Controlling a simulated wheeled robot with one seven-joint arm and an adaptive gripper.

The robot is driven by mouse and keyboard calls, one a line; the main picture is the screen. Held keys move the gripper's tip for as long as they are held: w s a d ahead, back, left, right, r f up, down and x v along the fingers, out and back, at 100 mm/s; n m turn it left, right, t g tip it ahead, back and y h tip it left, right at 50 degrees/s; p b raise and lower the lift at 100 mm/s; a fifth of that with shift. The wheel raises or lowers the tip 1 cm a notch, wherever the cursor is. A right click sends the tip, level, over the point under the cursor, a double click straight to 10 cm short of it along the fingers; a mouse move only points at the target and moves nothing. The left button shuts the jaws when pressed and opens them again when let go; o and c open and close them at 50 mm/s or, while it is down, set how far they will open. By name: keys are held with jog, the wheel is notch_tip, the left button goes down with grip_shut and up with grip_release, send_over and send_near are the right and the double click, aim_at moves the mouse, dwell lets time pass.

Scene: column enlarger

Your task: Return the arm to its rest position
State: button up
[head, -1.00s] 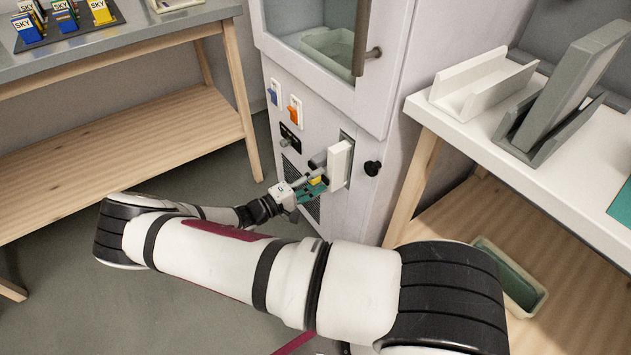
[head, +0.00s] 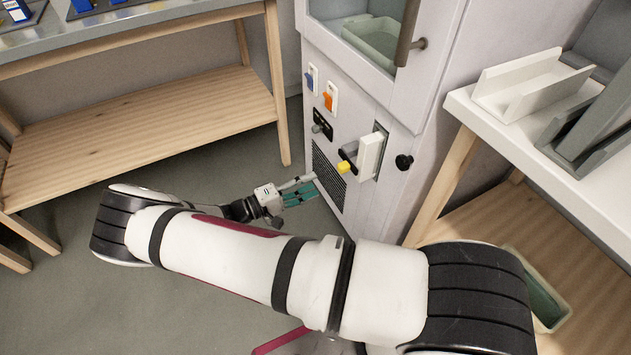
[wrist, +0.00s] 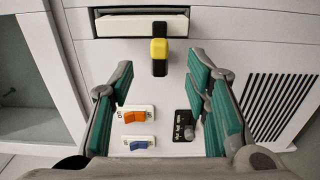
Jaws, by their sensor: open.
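My gripper (head: 303,188) is low in front of the cabinet (head: 345,205), with its teal-padded fingers pointing at the panel. In the wrist view my gripper (wrist: 160,85) is open, with nothing between its fingers. My arm stretches across the lower part of the head view.
An orange switch (head: 329,97), a blue switch (head: 312,78) and a small knob panel (head: 321,125) are on the cabinet front. A black knob (head: 404,162) is at right. A wooden bench (head: 150,125) stands left, a white-topped table (head: 505,130) right. The grey floor between is clear.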

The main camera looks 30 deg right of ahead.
dwell(0.8)
jog(key=s+r+m+g+y, duration=0.15)
jog(key=s+r+y, duration=0.25)
jog(key=r, duration=0.5)
jog(key=s+r+m+g+y, duration=0.15)
jog(key=s+r+y, duration=0.35)
jog(key=r, duration=0.5)
jog(key=s+r+g+y, duration=0.2)
jog(key=s+r+y, duration=0.2)
jog(key=r, duration=0.5)
jog(key=s+a+r+n+t+y, duration=0.1)
jog(key=s+r+t+y, duration=0.2)
jog(key=s, duration=0.7)
jog(key=s+a+r+n+t+y, duration=0.1)
jog(key=s+r+t+y, duration=0.1)
jog(key=s+r, duration=0.6)
notch_tip(320, 180, up, 19)
jog(key=s+t+p, duration=0.2)
jog(key=t+p, duration=0.1)
jog(key=p, duration=1.6)
jog(key=shift+a+n+t+p, duration=0.3)
jog(key=shift+a+p, duration=0.05)
jog(key=shift+r, duration=0.1)
